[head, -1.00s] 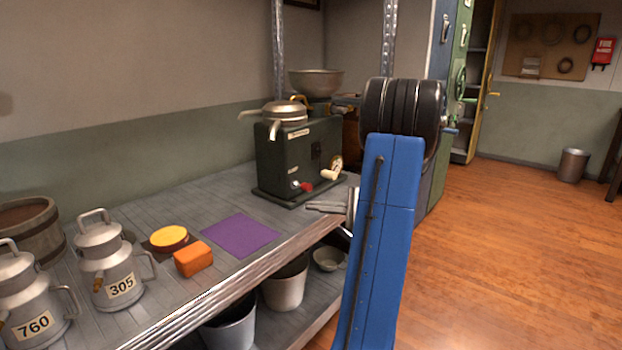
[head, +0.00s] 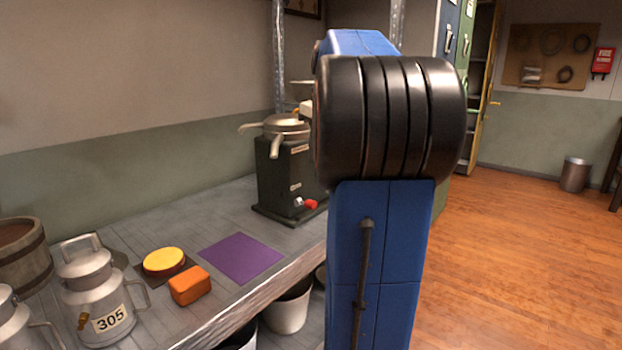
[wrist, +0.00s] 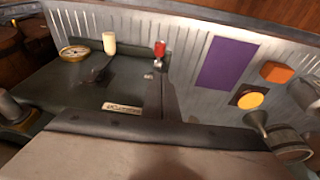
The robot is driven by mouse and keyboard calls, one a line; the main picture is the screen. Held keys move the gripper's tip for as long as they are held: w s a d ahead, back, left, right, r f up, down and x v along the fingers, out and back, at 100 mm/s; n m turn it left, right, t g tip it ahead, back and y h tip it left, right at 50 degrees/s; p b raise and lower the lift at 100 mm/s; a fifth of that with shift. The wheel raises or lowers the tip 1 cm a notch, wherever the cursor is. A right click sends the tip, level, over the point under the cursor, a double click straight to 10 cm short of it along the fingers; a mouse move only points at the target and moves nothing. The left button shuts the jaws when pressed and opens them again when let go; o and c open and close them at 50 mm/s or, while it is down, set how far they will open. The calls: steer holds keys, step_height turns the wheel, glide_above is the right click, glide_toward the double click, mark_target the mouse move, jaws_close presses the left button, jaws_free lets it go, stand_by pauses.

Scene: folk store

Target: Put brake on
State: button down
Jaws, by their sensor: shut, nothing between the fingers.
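A dark green machine (head: 277,185) stands on the grey bench, its right part hidden behind my arm in the head view. A red-knobbed lever (head: 311,204) sticks out low on its front. In the wrist view the red knob (wrist: 160,48) stands above a pale metal stem, beside a cream handle (wrist: 109,43) and a brass dial (wrist: 75,53). A small label plate (wrist: 122,107) is also on the machine. My gripper (wrist: 160,130) fills the bottom of the wrist view, shut and empty, apart from the knob. In the head view my arm hides it.
A purple mat (head: 240,258), an orange block (head: 190,285) and a yellow round piece (head: 164,262) lie left of the machine. A milk can (head: 95,295) and a wooden tub (head: 22,255) stand further left. Buckets (head: 287,312) sit below the bench.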

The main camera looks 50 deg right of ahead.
glide_above(314, 202)
steer(key=w, duration=0.1)
steer(key=f, duration=1.1)
steer(key=shift+a+f, duration=0.35)
steer(key=shift+a, duration=0.05)
steer(key=shift+d+f, duration=0.15)
steer(key=shift+f, duration=0.75)
steer(key=shift+s+f+t, duration=0.35)
steer(key=shift+s+t, duration=0.1)
steer(key=shift+t, duration=0.15)
steer(key=shift+s+d+f+t, duration=0.1)
steer(key=shift+s+f+t, duration=0.2)
steer(key=shift+f+t, duration=0.35)
steer(key=shift+s+f+t, duration=0.3)
steer(key=shift+f+t, duration=0.05)
steer(key=shift+t, duration=0.5)
steer(key=shift+s+f, duration=0.25)
steer(key=shift+f, duration=0.6)
steer(key=shift+f, duration=0.15)
